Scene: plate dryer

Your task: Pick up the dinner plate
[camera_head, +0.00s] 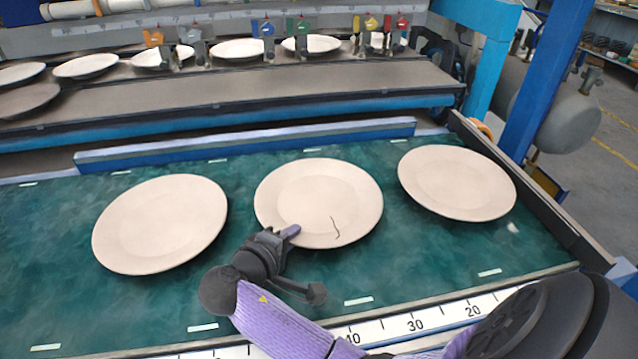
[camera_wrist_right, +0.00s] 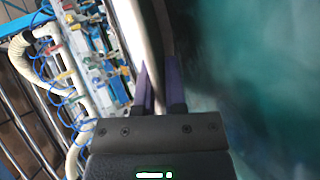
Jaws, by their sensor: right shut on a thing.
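Three pale round plates show on the green belt in the head view. The middle dinner plate (camera_head: 315,190) has a dark crack-like line near its front rim. My right gripper (camera_head: 286,233) is at the front left rim of this plate, shut on it. In the right wrist view the plate (camera_wrist_right: 148,25) shows edge-on as a pale strip running up from between the purple fingers of the gripper (camera_wrist_right: 158,85). I cannot tell whether the plate is lifted off the belt. My left gripper is out of view.
One plate (camera_head: 160,224) lies left of the middle plate and another (camera_head: 457,182) lies right of it. The green belt (camera_head: 60,225) has a numbered ruler strip (camera_head: 415,325) along its front. Behind a blue rail (camera_head: 250,145) stands a machine with more plates.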

